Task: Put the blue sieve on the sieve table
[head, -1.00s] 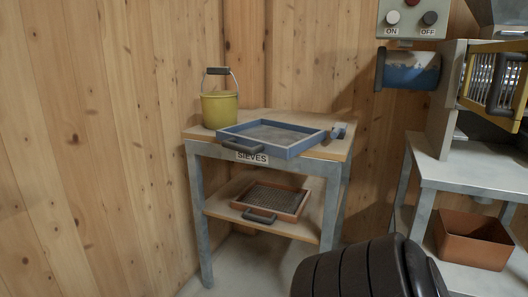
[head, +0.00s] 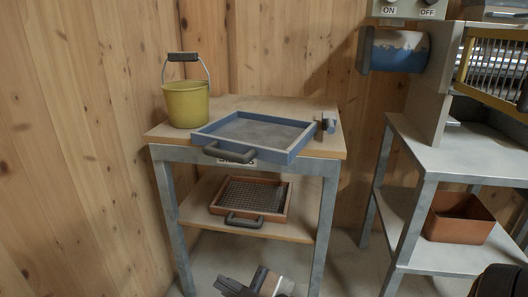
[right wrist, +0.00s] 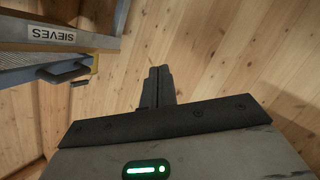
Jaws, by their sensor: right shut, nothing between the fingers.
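The blue sieve (head: 254,132), a square blue frame with a grey mesh, lies flat on top of the sieve table (head: 330,147). Its dark handle (head: 230,154) points forward over the table's front edge and partly covers the SIEVES label, which shows upside down in the right wrist view (right wrist: 52,33). My right gripper (head: 228,285) is low at the bottom of the head view, in front of the table and below the sieve. Its fingers (right wrist: 158,72) are shut and empty, apart from the sieve. My left gripper is not in view.
A yellow bucket (head: 187,104) stands left of the sieve. A brown sieve (head: 252,197) is on the lower shelf. The metal stand (head: 440,160) at right holds a brown bin (head: 458,218). Wooden walls close the back and left.

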